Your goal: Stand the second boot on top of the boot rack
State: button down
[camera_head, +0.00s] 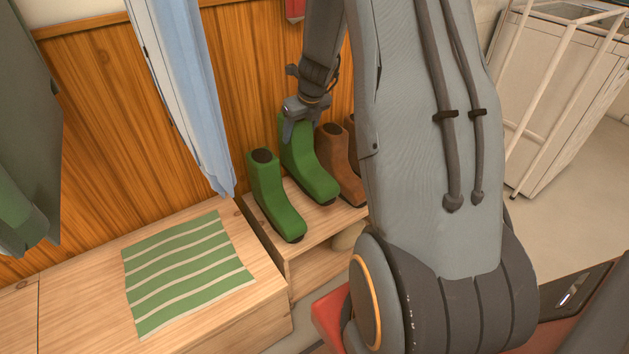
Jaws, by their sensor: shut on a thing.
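Two green boots stand on the wooden boot rack (306,246). The left green boot (272,200) stands upright near the rack's left end, with nothing holding it. My gripper (297,125) is shut on the top of the other green boot (311,172), just right of the first. That boot is upright, at or very near the rack's top; I cannot tell whether its sole touches. Brown boots (338,165) stand right of it, partly hidden by my arm. The rack's right end is hidden behind my arm.
A wooden bench (262,313) with a green striped cloth (185,270) is at left. A pale blue cloth (190,90) hangs above, close to the boots. Wood panelling (110,130) is behind. A white rack frame (560,110) stands at right. A red object (330,315) is low in front.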

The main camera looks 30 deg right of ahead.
aim_at(300, 157)
jog(key=shift+f+b, duration=2.55)
jog(key=shift+f, duration=2.25)
jog(key=shift+f, duration=0.15)
jog(key=c, duration=0.6)
grip_release()
jog(key=shift+o, duration=0.2)
jog(key=p+v, duration=0.5)
jog(key=v, duration=0.7)
jog(key=shift+a, duration=0.1)
